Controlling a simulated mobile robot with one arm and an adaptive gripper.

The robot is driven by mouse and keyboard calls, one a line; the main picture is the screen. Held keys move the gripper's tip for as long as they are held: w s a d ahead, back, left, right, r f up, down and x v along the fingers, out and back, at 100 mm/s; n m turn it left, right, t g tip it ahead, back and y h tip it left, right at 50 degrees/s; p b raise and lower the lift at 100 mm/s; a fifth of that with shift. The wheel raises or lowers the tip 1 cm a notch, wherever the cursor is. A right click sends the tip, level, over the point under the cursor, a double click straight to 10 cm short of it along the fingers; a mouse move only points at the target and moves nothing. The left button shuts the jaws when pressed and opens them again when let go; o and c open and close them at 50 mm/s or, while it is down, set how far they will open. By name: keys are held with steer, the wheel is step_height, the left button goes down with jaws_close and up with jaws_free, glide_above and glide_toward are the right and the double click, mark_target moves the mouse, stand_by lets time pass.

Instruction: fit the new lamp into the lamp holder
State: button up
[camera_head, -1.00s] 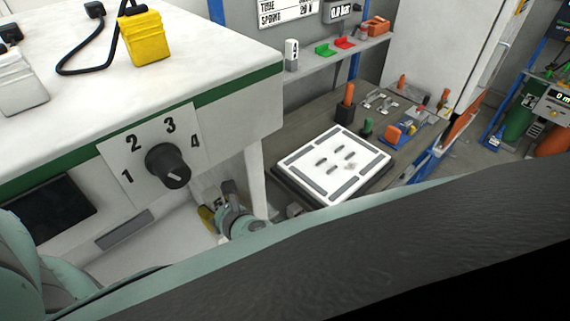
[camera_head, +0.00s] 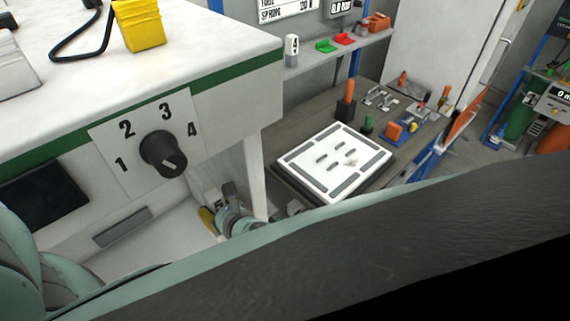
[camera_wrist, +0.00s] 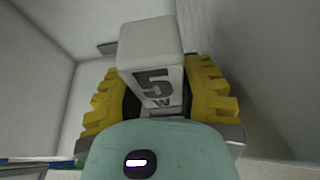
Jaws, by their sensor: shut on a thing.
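My gripper (camera_head: 210,212) is low beneath the white bench, beside its front leg, and partly hidden by my arm. In the wrist view its yellow ribbed fingers (camera_wrist: 155,95) are shut on a white block-shaped lamp marked "5 W" (camera_wrist: 150,48). The lamp points away from my palm, and its far end is clear of the fingers. In the head view only a small pale part of the lamp (camera_head: 212,197) shows above the fingers. I cannot make out the lamp holder in either view.
The white bench (camera_head: 230,100) with a numbered knob (camera_head: 163,154) overhangs on the left. Its leg (camera_head: 255,178) stands just right of my gripper. A grey slot (camera_head: 122,227) is in the panel below. A white tray (camera_head: 325,195) lies on the low table behind.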

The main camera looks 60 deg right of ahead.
steer(key=shift+f, duration=0.45)
steer(key=o, duration=1.2)
steer(key=shift+s+r, duration=0.1)
steer(key=shift+s, duration=0.05)
steer(key=v, duration=1.1)
steer(key=shift+s+a+r, duration=0.15)
steer(key=shift+s, duration=0.25)
